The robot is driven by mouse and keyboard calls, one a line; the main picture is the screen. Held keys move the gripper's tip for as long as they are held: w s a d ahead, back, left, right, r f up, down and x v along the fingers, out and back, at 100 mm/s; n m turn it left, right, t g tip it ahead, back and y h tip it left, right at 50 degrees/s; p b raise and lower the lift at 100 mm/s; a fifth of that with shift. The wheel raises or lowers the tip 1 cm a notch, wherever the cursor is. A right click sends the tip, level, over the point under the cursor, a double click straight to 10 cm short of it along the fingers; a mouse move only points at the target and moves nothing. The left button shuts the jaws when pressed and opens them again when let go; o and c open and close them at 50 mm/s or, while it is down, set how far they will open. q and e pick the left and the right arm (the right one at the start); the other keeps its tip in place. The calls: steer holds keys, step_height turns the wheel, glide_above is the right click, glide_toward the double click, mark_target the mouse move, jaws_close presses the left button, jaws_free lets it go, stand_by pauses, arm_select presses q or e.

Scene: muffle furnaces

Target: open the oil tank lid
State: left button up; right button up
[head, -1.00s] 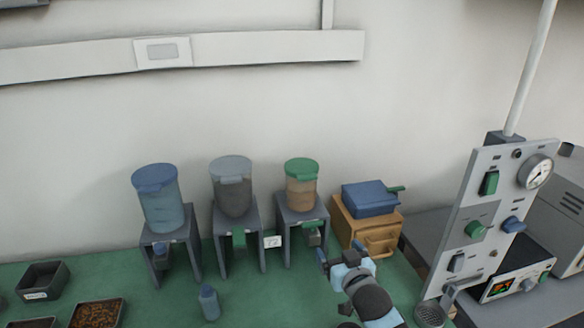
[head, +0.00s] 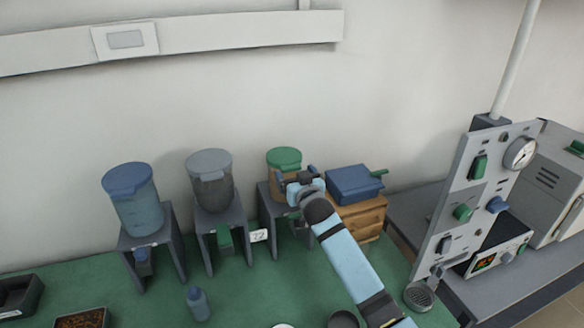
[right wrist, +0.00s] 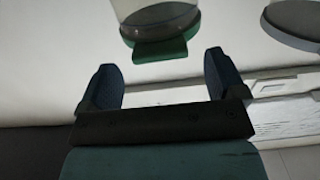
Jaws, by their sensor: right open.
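Three tanks stand in a row on dark stands, with a blue lid (head: 127,178), a grey lid (head: 209,162) and a green lid (head: 284,158). Which one holds oil cannot be read. My right gripper (head: 303,180) is in front of the green-lidded tank and hides part of its orange-brown body. In the right wrist view, the green lid (right wrist: 160,48) with its tab lies just beyond and between the open fingers (right wrist: 163,72). The fingers are apart and empty, and the lid is shut. The grey lid (right wrist: 292,25) shows at the upper right there. My left gripper is out of view.
A blue box (head: 354,184) with a green handle sits on a wooden drawer unit (head: 360,218) right of the green-lidded tank. A grey control panel (head: 468,205) stands further right. A small blue bottle (head: 198,303) stands on the green tabletop (head: 240,295).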

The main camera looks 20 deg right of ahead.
mark_target(292, 170)
steer(key=shift+w, duration=1.55)
steer(key=shift+c, duration=0.2)
